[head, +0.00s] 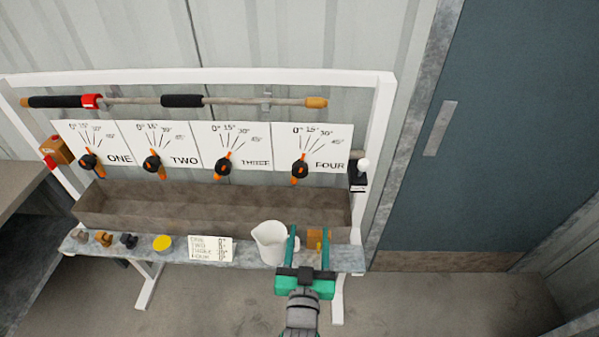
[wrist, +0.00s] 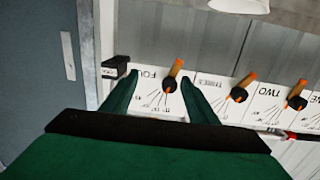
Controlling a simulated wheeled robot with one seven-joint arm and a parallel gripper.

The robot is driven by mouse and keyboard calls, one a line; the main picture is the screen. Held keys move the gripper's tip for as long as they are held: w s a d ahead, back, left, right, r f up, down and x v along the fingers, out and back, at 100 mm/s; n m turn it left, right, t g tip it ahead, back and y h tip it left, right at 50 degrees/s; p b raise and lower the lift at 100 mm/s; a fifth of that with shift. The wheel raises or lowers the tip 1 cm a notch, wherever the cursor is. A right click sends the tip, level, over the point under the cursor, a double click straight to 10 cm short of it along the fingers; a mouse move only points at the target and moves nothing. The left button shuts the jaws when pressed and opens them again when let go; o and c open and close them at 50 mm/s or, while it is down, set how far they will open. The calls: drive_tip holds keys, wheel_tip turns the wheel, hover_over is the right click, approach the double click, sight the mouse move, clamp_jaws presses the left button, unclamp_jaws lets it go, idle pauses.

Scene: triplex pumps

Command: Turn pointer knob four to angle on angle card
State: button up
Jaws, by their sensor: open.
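Pointer knob four (head: 300,168) is a black round knob with an orange bar, below the fan of angle lines on the white FOUR plate (head: 328,148). The bar's long part hangs down, slightly left; which end is the pointer I cannot tell. In the wrist view, which is upside down, knob four (wrist: 170,84) appears beyond and between my fingertips. My gripper (head: 309,231) is open and empty, in front of the shelf and apart from the knob; its green fingers also show in the wrist view (wrist: 160,78). The angle card (head: 210,248) lies on the shelf, its figures too small to read.
Knobs one (head: 88,162), two (head: 152,164) and three (head: 223,166) are to the left. A white jug (head: 269,242) and a brown block (head: 318,237) stand by my fingers. A brown trough (head: 210,208) runs below the plates. A black box with a white ball (head: 362,166) is right of FOUR.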

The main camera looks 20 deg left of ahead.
approach(300, 173)
drive_tip(key=shift+y, duration=0.4)
drive_tip(key=x, duration=1)
drive_tip(key=shift+w+d+f, duration=0.1)
drive_tip(key=shift+w+f, duration=0.05)
drive_tip(key=shift+w, duration=0.1)
